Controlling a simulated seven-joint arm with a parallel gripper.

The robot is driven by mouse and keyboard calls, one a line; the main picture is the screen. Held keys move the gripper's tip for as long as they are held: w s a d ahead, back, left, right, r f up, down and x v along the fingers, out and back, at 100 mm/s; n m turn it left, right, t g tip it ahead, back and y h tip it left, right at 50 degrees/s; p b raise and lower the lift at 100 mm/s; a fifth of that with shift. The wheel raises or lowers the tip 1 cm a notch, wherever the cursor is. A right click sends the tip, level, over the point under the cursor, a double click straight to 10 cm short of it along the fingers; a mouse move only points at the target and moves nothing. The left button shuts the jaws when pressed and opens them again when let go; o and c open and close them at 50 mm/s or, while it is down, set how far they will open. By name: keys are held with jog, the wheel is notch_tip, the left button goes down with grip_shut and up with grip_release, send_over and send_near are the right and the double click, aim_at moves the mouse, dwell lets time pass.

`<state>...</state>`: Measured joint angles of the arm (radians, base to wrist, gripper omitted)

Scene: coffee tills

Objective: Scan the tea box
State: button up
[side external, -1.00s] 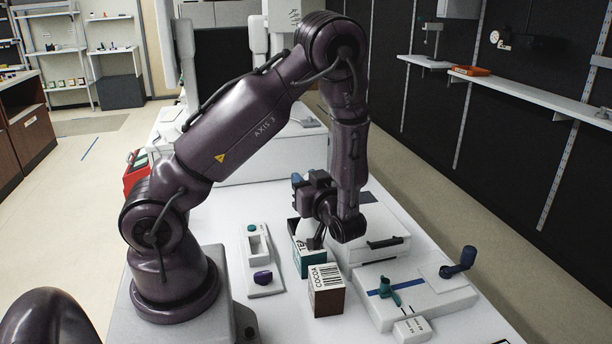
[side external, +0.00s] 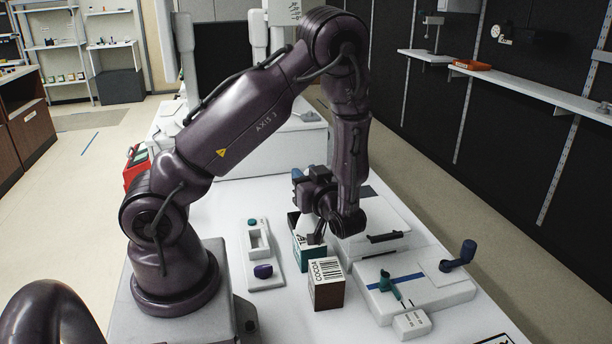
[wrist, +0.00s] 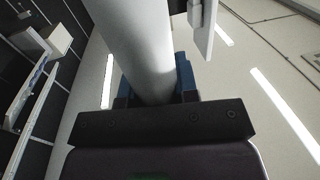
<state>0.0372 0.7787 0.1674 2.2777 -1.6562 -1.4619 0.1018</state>
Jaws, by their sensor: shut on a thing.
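In the side external view the tea box (side external: 303,256) is a teal carton with a white label, standing on the white counter behind the cocoa box. My gripper (side external: 313,226) is low at its upper right side and hides part of it. In the wrist view my gripper (wrist: 153,88) is shut on a pale, smooth, cylindrical thing (wrist: 130,45) between blue finger parts. I cannot tell what this thing is, and the tea box cannot be made out there. A pale rounded shape shows by the tea box's top, beside my gripper.
The cocoa box (side external: 327,284), barcode facing out, stands just in front of the tea box. A white slotted unit (side external: 261,271) lies to the left. A white device with a teal lever (side external: 389,284) and a blue crank (side external: 459,259) lies to the right.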

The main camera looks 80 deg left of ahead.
jog(key=shift+f, duration=0.5)
dwell(1.0)
jog(key=shift+r, duration=0.1)
